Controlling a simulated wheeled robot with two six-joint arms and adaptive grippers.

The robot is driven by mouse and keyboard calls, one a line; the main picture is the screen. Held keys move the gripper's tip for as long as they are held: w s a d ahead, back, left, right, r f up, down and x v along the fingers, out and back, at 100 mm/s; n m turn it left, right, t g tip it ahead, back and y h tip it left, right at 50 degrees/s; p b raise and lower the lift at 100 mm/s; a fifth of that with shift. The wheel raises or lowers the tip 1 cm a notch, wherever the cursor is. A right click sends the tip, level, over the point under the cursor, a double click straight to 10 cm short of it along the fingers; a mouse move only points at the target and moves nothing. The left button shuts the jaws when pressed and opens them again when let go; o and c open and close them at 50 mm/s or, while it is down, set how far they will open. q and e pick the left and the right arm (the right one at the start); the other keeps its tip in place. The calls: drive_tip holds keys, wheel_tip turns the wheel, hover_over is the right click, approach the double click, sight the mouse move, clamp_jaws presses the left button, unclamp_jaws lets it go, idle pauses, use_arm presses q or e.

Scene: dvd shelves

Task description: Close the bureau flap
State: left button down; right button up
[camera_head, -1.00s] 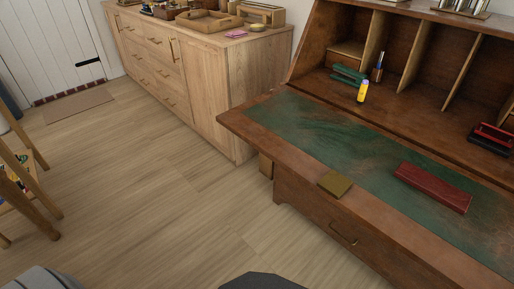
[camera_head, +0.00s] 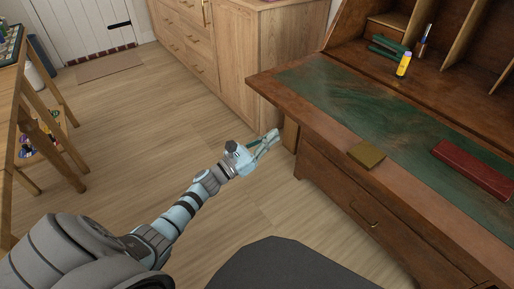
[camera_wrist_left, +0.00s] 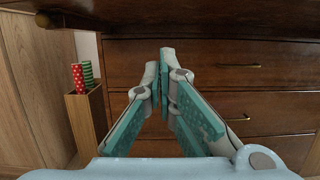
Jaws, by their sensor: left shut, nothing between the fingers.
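The bureau flap (camera_head: 301,102) is lowered flat, with a worn green inlay and a brown wooden border. A small olive-yellow box (camera_head: 366,154) and a dark red case (camera_head: 474,168) lie on it. My left gripper (camera_head: 273,138) is shut and empty, in front of the bureau near the flap's left front corner. In the left wrist view my left gripper (camera_wrist_left: 165,55) points at the drawer fronts (camera_wrist_left: 230,80), with the flap's underside (camera_wrist_left: 200,22) across the top. I see no contact with the flap. My right gripper is out of view.
A yellow glue stick (camera_head: 403,65) and a green stapler-like object (camera_head: 388,47) stand at the bureau's cubbies. A wooden bin (camera_wrist_left: 88,115) holding red and green rolls is beside the bureau. A pale wood sideboard (camera_head: 285,50) stands behind.

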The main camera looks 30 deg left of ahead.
use_arm(q)
drive_tip(key=r, duration=0.1)
drive_tip(key=w+r+p, duration=0.1)
drive_tip(key=r, duration=0.2)
drive_tip(key=shift+w+d+r+p, duration=0.25)
drive_tip(key=shift+w+d+p, duration=0.1)
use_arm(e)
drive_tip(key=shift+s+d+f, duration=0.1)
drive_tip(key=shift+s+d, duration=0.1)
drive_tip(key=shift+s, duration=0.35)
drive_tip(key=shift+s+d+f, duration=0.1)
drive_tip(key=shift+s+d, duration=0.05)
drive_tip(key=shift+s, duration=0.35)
use_arm(q)
drive_tip(key=shift+r, duration=0.1)
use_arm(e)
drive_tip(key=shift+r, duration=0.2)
